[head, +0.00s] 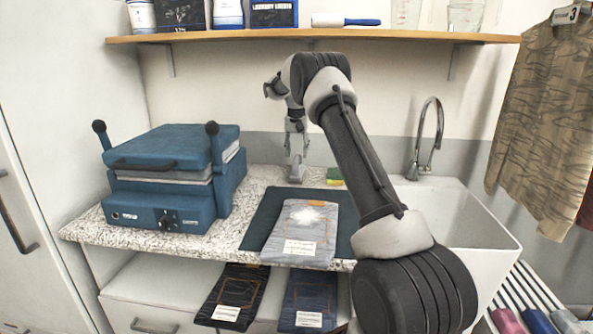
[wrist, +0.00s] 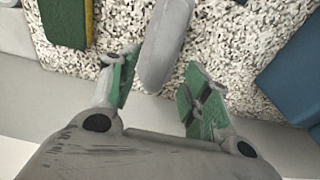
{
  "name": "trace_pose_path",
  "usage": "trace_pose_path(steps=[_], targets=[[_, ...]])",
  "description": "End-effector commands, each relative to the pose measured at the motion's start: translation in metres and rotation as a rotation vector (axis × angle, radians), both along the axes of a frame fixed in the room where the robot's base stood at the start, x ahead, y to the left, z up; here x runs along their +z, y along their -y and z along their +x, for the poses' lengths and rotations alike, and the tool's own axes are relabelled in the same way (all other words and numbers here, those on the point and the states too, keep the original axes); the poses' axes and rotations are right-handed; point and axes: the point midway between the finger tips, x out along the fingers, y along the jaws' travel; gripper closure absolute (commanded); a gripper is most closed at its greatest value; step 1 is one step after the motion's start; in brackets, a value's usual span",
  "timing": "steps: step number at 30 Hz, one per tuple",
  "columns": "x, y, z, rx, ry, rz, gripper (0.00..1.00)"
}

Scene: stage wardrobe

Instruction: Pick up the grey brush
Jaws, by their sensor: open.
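The grey brush (wrist: 166,42) is a smooth, long, pale grey shape lying on the speckled counter in the wrist view. Its near end reaches in between the fingertips of my gripper (wrist: 160,74). My gripper is open, with one green-padded finger on each side of the brush and a gap visible on both sides. In the head view my gripper (head: 297,150) points down at the back of the counter, over the brush (head: 297,173). The gripper partly hides the brush there, and I cannot tell whether they touch.
A yellow and green sponge (head: 334,175) lies right of the brush. A blue press (head: 165,205) stands on the left of the speckled counter (head: 80,228). A folded garment (head: 303,250) lies on a dark mat (head: 262,220) in front. A sink (head: 465,215) is at right, a shelf (head: 230,38) above.

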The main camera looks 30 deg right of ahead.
Motion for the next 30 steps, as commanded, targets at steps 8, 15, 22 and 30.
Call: trace_pose_path(steps=[8, 15, 22, 30], targets=[[-0.038, 0.003, 0.004, 0.0, -0.001, -0.001, 0.52], [-0.048, 0.004, 0.005, 0.0, 0.002, -0.002, 0.52], [-0.048, 0.004, 0.005, 0.0, 0.002, -0.002, 0.83], [-0.048, 0.004, 0.005, 0.0, 0.002, -0.002, 1.0]])
